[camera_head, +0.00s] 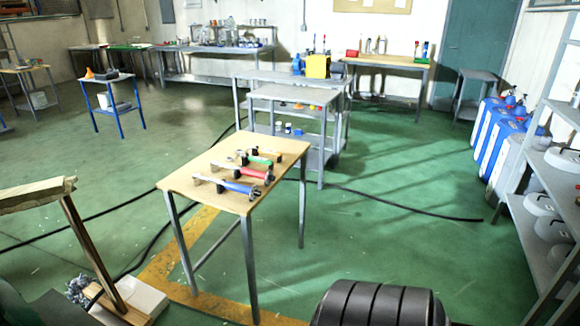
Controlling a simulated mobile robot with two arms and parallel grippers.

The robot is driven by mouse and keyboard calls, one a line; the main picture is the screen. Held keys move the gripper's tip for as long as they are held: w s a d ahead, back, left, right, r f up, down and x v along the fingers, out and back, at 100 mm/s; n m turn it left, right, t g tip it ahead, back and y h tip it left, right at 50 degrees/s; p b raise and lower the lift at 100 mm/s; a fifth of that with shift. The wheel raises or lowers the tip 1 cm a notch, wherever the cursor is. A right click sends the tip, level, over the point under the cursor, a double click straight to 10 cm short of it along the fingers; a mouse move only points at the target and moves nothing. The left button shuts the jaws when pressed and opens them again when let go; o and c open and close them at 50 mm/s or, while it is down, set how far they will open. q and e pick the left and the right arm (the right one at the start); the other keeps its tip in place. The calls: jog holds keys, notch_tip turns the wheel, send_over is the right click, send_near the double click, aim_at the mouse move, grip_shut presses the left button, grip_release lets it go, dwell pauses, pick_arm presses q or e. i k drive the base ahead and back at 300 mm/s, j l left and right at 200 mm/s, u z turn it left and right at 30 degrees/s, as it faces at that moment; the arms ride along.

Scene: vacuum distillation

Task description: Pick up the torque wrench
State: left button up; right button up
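Several hand tools lie in a row on a small wooden-topped table (205,180) in the middle of the head view. One has a blue handle (238,187), one a red handle (250,172) and one a green handle (260,160). A darker, smaller item lies behind them at the far edge. They rest on small dark and metal supports. The tools are too small to tell which one is the torque wrench. Neither of my grippers shows in the view, and nothing touches the tools.
A grey metal cart (295,94) stands just behind the table. A black ribbed round object (380,305) is at the bottom edge. Shelving with white containers (545,200) lines the right side. Dark cables (400,207) cross the green floor. Floor right of the table is mostly free.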

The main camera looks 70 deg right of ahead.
aim_at(215, 166)
jog(key=l+z, duration=0.1)
jog(key=z, duration=1.7)
